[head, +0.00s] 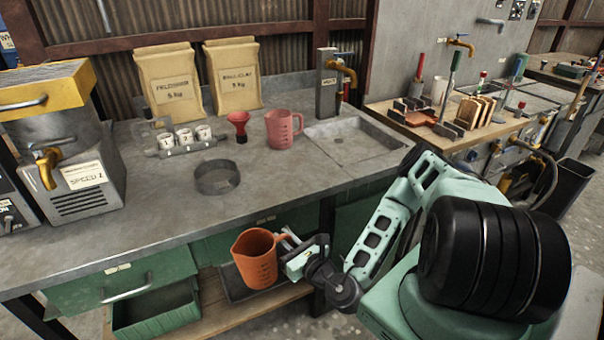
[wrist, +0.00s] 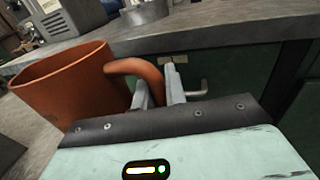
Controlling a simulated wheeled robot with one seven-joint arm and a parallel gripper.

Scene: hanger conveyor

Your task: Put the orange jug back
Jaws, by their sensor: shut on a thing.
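The orange jug (head: 257,257) hangs in front of the workbench, below the level of its top, and looks close to upright in the head view. My gripper (head: 290,243) is shut on its handle from the right. In the wrist view the jug (wrist: 62,88) fills the left side, and its handle passes between the two fingers of my gripper (wrist: 160,88). The inside of the jug is mostly hidden. A dark mat or tray (head: 236,284) on the low wooden shelf shows partly behind and under the jug.
The grey worktop (head: 120,235) holds a round metal ring (head: 217,178), a pink jug (head: 283,129), a red funnel (head: 238,124) and several small cups. A sink (head: 352,140) is at the right. A green drawer (head: 125,280) and green bin (head: 155,310) flank the shelf's left.

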